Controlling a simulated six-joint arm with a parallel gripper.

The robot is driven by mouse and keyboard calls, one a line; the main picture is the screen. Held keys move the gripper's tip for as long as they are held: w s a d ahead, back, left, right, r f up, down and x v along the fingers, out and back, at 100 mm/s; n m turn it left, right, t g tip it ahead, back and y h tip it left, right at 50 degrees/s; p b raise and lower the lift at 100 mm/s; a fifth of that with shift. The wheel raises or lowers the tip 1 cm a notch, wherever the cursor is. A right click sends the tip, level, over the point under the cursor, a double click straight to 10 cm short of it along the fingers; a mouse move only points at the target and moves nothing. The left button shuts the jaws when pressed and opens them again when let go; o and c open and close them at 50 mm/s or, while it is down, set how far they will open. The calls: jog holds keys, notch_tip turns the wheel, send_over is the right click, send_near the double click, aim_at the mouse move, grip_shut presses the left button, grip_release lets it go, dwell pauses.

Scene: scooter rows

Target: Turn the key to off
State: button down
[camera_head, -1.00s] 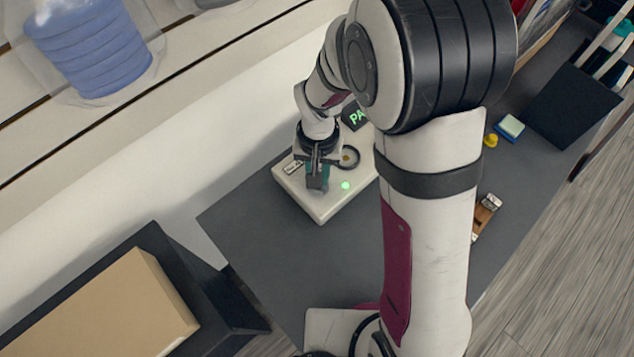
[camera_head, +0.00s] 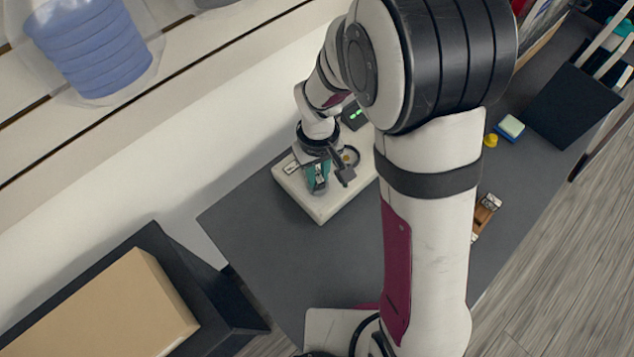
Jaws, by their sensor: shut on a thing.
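A pale switch box (camera_head: 330,207) lies on the dark grey tabletop against the wall. My gripper (camera_head: 318,187) points down onto the box, with its teal fingers close together over its front left part. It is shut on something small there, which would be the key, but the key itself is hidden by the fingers. A dark part of my wrist sticks out to the right of the fingers. A round dark ring (camera_head: 351,157) sits on the box behind that part. A small dark display (camera_head: 355,115) with green marks stands at the back, partly covered by my arm.
A yellow knob (camera_head: 490,140), a blue and white block (camera_head: 510,127) and a brown and metal item (camera_head: 486,211) lie right of my arm. A black bin (camera_head: 572,105) stands at far right. The tabletop (camera_head: 265,240) left of the box is clear.

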jog(key=n, duration=0.6)
jog(key=shift+n, duration=0.3)
jog(key=shift+c, duration=0.8)
grip_release()
jog(key=shift+r, duration=3.55)
